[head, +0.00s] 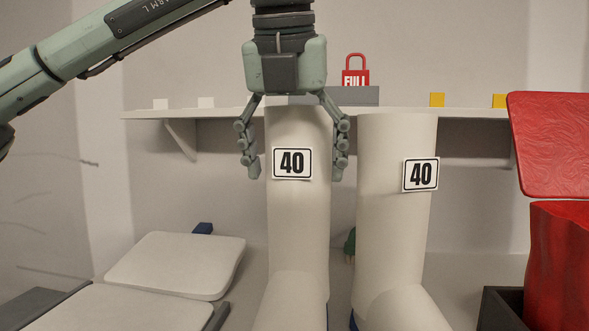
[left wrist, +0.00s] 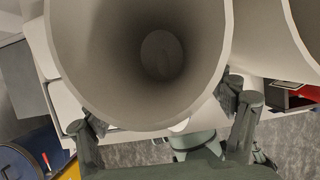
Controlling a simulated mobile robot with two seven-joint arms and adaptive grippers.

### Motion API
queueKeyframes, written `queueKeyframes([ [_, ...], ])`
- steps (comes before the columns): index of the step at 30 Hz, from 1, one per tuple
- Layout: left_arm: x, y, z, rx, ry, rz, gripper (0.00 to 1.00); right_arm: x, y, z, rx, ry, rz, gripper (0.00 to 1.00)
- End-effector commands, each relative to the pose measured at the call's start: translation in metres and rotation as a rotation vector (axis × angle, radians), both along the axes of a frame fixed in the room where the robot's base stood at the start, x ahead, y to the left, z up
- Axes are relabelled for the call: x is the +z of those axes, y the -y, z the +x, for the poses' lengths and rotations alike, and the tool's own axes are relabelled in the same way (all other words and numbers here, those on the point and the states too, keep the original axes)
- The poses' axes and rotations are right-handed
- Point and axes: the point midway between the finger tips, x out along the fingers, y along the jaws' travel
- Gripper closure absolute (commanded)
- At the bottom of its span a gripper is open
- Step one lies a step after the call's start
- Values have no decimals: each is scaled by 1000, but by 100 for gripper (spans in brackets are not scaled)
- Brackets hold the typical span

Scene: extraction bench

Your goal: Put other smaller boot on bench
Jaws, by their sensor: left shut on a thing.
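Two tall white boots stand upright side by side in the head view, each with a label reading 40. My left gripper (head: 294,165) comes down from above with its fingers on either side of the left boot's shaft (head: 298,225), shut on it near the top. The right boot (head: 393,235) stands apart, just to the right. In the left wrist view, I look down into the open top of the held boot (left wrist: 150,60), between the fingers (left wrist: 165,125). Part of the other boot (left wrist: 290,30) shows at the upper right. The boots' soles are mostly hidden. My right gripper is out of view.
A wall shelf (head: 225,114) behind holds a red padlock (head: 356,76) marked FULL and small white and yellow blocks. A white padded lid (head: 175,263) lies at lower left. A red container (head: 556,265) with a raised red panel (head: 550,140) stands at right.

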Motion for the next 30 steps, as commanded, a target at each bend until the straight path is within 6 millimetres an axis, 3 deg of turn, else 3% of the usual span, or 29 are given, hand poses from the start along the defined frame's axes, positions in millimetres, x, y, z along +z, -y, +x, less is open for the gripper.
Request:
queueKeyframes([
  [15,-8,0,-1,1,4,-4,78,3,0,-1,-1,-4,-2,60],
  [16,-9,0,-1,1,1,-1,14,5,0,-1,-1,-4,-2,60],
  [20,-9,0,-1,1,1,-1,0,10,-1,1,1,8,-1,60],
  [30,-8,0,-1,1,1,-1,0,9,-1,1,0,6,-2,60],
])
